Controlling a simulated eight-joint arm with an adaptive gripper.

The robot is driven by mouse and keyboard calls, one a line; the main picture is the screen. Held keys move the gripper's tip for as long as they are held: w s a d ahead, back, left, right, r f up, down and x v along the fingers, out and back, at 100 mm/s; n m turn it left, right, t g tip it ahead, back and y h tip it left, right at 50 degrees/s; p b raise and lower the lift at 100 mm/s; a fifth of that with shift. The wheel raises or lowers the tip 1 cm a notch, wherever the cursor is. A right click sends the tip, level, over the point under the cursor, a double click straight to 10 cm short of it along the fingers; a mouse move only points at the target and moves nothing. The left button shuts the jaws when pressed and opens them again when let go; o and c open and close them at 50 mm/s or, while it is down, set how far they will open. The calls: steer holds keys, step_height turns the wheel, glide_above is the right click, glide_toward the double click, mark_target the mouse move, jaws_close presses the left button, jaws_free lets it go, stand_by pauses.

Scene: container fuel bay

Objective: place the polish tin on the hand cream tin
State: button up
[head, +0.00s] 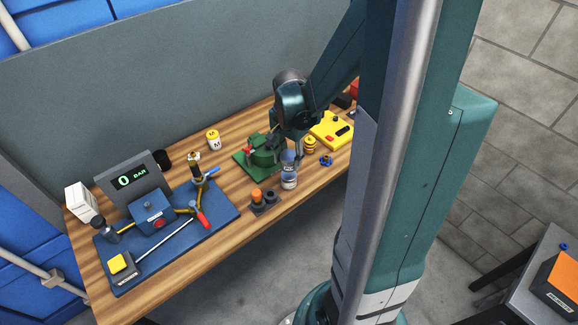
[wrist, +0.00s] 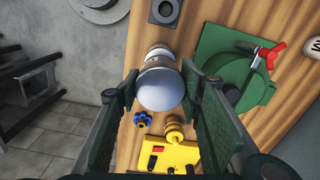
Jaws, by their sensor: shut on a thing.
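The polish tin (head: 288,160), grey-blue in the head view, is between the fingers of my gripper (head: 294,152), which is shut on it. In the wrist view its round pale grey end (wrist: 160,92) fills the gap between the fingertips (wrist: 160,80). The hand cream tin (head: 289,181), pale with a blue-grey band, stands upright on the bench directly below it. The polish tin is upright over it, and they look touching or nearly so; I cannot tell which. In the wrist view the lower tin is mostly hidden behind the held one.
A green vise (head: 262,155) is close on the left. A dark holder with an orange piece (head: 263,199) stands in front. A blue knob (head: 326,160), a yellow ringed part (head: 310,145) and a yellow box (head: 333,130) are on the right. The bench's front edge is near.

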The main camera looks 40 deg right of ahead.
mark_target(289, 166)
steer(key=shift+f, duration=2.05)
steer(key=shift+f, duration=0.2)
steer(key=o, duration=1)
steer(key=shift+c, duration=0.2)
steer(key=shift+r, duration=0.25)
steer(key=shift+r, duration=5.95)
steer(key=shift+a+r, duration=0.1)
